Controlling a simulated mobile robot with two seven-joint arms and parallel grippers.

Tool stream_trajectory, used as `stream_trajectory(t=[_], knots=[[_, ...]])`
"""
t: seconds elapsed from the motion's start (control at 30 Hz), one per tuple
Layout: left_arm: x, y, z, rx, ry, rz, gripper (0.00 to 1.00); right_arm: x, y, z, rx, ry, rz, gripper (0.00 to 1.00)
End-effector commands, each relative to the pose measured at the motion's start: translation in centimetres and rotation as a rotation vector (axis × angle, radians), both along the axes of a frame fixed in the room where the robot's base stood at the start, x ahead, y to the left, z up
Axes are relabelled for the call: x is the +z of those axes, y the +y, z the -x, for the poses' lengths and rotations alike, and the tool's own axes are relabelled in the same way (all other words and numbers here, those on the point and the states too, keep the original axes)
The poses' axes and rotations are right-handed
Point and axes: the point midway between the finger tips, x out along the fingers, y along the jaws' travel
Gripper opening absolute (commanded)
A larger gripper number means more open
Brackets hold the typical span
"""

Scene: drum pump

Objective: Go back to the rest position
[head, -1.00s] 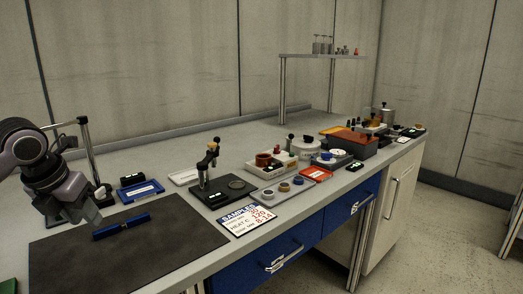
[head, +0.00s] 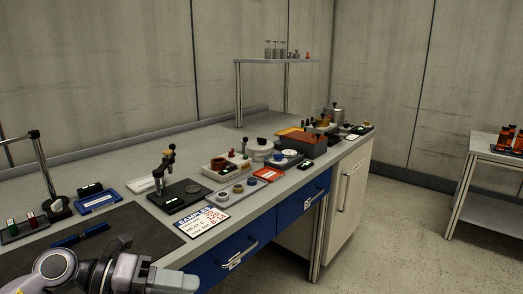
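My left arm comes in at the bottom left, and its gripper (head: 172,279) points right, low in front of the bench's front edge. Its fingertips are not clear enough to tell open from shut, and I see nothing held in it. My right gripper is out of view. A blue bar (head: 80,235) lies on the dark mat (head: 135,238), apart from the gripper. The arm hides the near part of the mat.
The bench carries a black stand with an upright device (head: 165,172), a sample card (head: 201,222), a blue tray (head: 97,201) and a red-brown box (head: 303,142). A side table (head: 490,150) with orange-red items stands right. Open floor (head: 390,235) lies between.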

Motion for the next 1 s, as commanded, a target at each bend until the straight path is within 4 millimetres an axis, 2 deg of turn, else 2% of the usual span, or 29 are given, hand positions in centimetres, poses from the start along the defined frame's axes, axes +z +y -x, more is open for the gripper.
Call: stream_trajectory(t=[0.03,0.17,0.27,0.37,0.47,0.57,0.63,0.8,0.9,1.0], knots=[[0.5,-1.5,0.6,0.025,0.045,0.123,0.38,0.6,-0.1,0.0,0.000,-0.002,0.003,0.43],[1.5,-3.4,0.9,0.150,0.163,0.423,0.38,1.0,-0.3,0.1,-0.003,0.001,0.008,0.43],[1.6,-3.4,0.7,0.291,0.279,0.628,0.38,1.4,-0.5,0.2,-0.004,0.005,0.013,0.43],[0.5,-2.5,0.4,0.464,0.413,0.805,0.38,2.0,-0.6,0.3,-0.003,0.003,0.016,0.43],[-1.9,-0.8,0.4,0.663,0.566,0.950,0.38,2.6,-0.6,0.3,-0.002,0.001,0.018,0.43],[-5.5,1.1,1.4,0.881,0.734,1.058,0.38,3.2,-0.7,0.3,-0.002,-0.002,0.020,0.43],[-8.5,2.4,2.8,1.042,0.862,1.113,0.38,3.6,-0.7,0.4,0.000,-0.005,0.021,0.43],[-15.8,4.5,8.3,1.403,1.166,1.165,0.38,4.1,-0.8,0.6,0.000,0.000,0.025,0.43],[-18.8,4.9,11.7,1.553,1.307,1.160,0.38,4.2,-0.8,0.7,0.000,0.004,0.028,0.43],[-20.6,5.0,14.1,1.645,1.402,1.149,0.38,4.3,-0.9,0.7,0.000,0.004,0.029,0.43]])
